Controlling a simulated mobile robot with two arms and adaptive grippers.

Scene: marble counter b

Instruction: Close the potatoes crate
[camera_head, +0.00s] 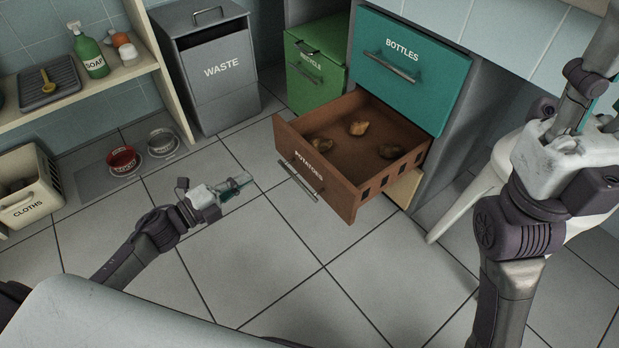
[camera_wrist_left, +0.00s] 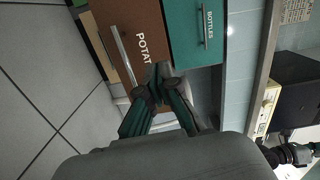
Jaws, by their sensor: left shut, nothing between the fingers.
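The potatoes crate (camera_head: 324,179) is a brown drawer pulled well out of the cabinet, with a metal handle (camera_head: 298,181) on its labelled front. Several potatoes (camera_head: 358,128) lie inside it. My left gripper (camera_head: 246,180) is shut and empty, to the left of the crate's front and apart from it in the head view. In the left wrist view, the closed fingertips (camera_wrist_left: 163,72) show in front of the crate's brown front (camera_wrist_left: 133,30) and its handle (camera_wrist_left: 124,56).
A grey waste bin (camera_head: 213,90) stands left of the cabinet. Two bowls (camera_head: 123,160) sit on a mat. The tiled floor before the crate is clear.

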